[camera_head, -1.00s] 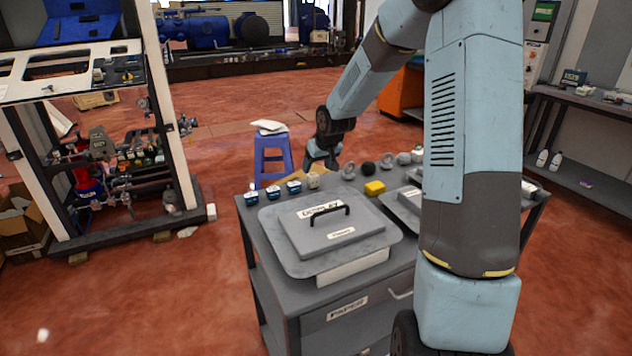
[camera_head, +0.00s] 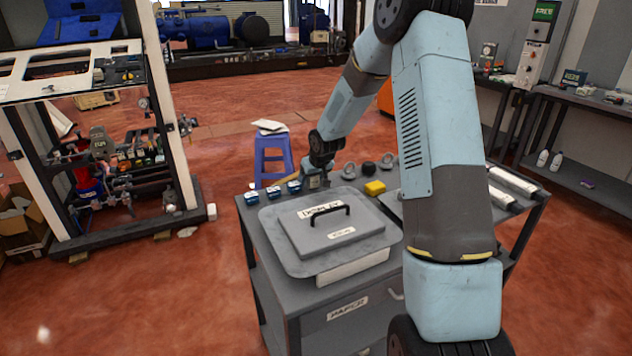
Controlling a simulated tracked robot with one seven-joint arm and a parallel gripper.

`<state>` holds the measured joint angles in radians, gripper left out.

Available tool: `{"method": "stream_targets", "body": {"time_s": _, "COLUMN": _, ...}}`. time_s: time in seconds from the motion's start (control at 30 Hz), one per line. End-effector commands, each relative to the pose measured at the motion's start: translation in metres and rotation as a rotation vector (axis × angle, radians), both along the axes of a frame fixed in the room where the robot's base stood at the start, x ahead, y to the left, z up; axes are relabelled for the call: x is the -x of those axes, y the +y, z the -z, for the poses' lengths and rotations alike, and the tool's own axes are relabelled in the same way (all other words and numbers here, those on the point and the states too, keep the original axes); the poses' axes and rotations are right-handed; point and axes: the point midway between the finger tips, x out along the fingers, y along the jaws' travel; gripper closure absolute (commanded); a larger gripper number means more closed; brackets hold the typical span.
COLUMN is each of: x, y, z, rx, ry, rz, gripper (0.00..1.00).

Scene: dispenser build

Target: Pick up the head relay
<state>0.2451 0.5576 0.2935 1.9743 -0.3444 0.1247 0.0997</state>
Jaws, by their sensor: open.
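Small parts stand in a row along the back edge of the grey cart (camera_head: 262,290). At the left are three small blue-topped blocks, the left one (camera_head: 251,198), the middle one (camera_head: 273,193) and the right one (camera_head: 294,187). I cannot tell from their look which part is the head relay. My gripper (camera_head: 314,184) points down at the back edge, just right of the right blue-topped block. It is open. It covers the spot where a small beige part stood, and I cannot make out its fingers or whether they touch anything.
Right of my gripper are a grey ring-shaped part (camera_head: 348,172), a dark round part (camera_head: 368,168) and a yellow block (camera_head: 375,187). A grey lidded box with a black handle (camera_head: 330,228) fills the cart's front. A blue stool (camera_head: 272,160) stands behind.

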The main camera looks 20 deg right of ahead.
Motion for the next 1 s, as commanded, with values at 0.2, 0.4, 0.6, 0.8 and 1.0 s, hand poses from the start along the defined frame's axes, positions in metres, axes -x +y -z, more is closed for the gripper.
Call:
{"method": "stream_targets", "body": {"time_s": 0.2, "x": -0.0003, "y": 0.0, "z": 0.0007, "rx": 0.0, "ry": 0.0, "rz": 0.0, "gripper": 0.34}}
{"method": "stream_targets", "body": {"time_s": 0.4, "x": -0.0002, "y": -0.0007, "z": 0.0005, "rx": 0.0, "ry": 0.0, "rz": 0.001, "gripper": 0.53}}
{"method": "stream_targets", "body": {"time_s": 0.6, "x": -0.0001, "y": -0.001, "z": 0.0005, "rx": 0.0, "ry": 0.0, "rz": 0.001, "gripper": 0.72}}
{"method": "stream_targets", "body": {"time_s": 0.8, "x": 0.0, "y": -0.0009, "z": 0.0005, "rx": 0.001, "ry": 0.001, "rz": 0.001, "gripper": 0.91}}
{"method": "stream_targets", "body": {"time_s": 1.0, "x": 0.0, "y": -0.0009, "z": 0.0005, "rx": 0.001, "ry": 0.001, "rz": 0.001, "gripper": 0.94}}
